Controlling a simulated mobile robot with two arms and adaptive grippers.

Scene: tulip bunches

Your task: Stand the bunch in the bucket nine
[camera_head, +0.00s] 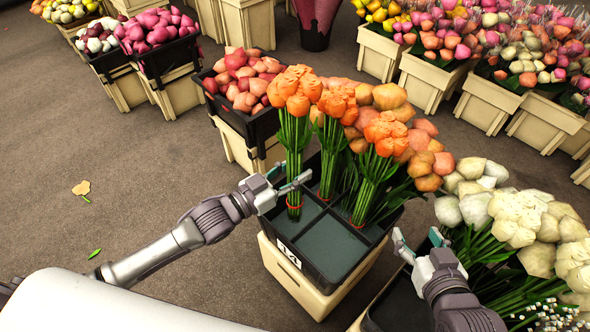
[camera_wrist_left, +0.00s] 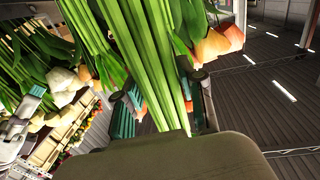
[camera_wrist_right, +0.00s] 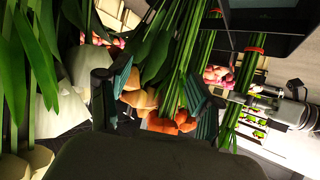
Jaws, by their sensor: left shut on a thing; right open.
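My left gripper (camera_head: 287,188) is shut on an orange tulip bunch (camera_head: 294,140), which stands upright with a red band low on its stems. Its stems cross between the fingers in the left wrist view (camera_wrist_left: 150,70). The stem ends are over or in the left part of a black divided bucket (camera_head: 335,245); whether they touch its floor I cannot tell. The bucket's label (camera_head: 288,253) seems to read 14; I see no clear nine. Two more banded orange bunches (camera_head: 333,150) (camera_head: 375,165) stand in it. My right gripper (camera_head: 416,243) is open and empty, right of the bucket.
Peach tulips (camera_head: 425,160) fill the bucket's back. White tulips (camera_head: 520,220) crowd the right, close to my right gripper. A bucket of salmon tulips (camera_head: 243,80) stands behind.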

